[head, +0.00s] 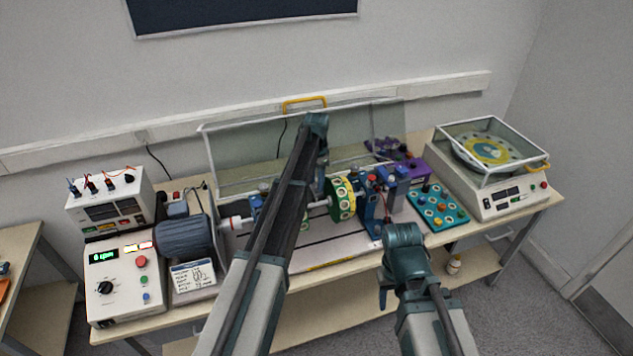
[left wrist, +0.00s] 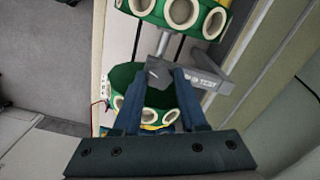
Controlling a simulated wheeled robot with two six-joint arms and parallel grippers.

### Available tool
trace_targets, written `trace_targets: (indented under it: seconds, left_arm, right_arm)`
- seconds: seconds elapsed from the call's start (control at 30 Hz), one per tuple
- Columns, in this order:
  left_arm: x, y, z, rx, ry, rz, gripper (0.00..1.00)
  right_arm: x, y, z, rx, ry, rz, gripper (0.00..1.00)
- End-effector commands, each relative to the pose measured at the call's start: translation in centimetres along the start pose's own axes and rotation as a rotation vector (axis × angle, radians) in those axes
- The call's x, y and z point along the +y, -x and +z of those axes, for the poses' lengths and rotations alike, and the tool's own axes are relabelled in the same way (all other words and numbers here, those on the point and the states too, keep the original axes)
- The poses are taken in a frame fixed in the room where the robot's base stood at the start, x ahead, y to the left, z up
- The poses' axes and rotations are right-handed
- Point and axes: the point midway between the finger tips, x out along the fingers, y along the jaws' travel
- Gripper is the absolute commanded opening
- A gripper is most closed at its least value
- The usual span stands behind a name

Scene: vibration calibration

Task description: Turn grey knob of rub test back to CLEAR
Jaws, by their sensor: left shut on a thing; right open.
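In the left wrist view my left gripper (left wrist: 156,88) has its two blue fingers closed about a small grey piece (left wrist: 159,74), which looks like the grey knob. A grey lever with small lettering (left wrist: 206,80) extends to the right beside it. A CLEAR mark cannot be read. The green rotor with pale rings (head: 342,198) stands on the bench rig in the head view; green ringed discs (left wrist: 183,12) also show close up in the wrist view. My left forearm covers part of the rig in the head view. My right gripper (head: 384,288) is open and empty, before the bench's front edge.
A control box with green display (head: 122,278) and a motor (head: 184,236) stand left. A teal board of knobs (head: 437,208) and a covered turntable (head: 487,152) stand right. A raised clear guard with yellow handle (head: 304,103) is behind the rig.

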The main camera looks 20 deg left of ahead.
Motion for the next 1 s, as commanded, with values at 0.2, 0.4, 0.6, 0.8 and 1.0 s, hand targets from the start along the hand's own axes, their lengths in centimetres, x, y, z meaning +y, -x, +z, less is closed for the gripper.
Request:
trace_targets:
  seconds: [0.2, 0.4, 0.6, 0.8, 1.0]
  left_arm:
    - [0.0, 0.0, -0.01, 0.0, 0.206, 0.0, 0.0]
    - [-0.01, 0.0, -0.01, 0.0, 0.396, 0.0, 0.0]
    - [-0.01, 0.0, -0.01, 0.0, 0.586, 0.0, 0.0]
    - [-0.01, 0.0, -0.01, 0.0, 0.775, 0.0, 0.0]
    - [-0.02, 0.0, -0.02, 0.0, 0.965, 0.0, 0.0]
  right_arm:
    - [0.0, 0.0, 0.0, 0.0, 0.0, 0.0, 0.5]
    - [0.0, 0.0, 0.0, 0.0, 0.0, 0.0, 0.5]
    - [0.0, 0.0, 0.0, 0.0, 0.0, 0.0, 0.5]
    - [0.0, 0.0, 0.0, 0.0, 0.0, 0.0, 0.5]
    - [0.0, 0.0, 0.0, 0.0, 0.0, 0.0, 0.5]
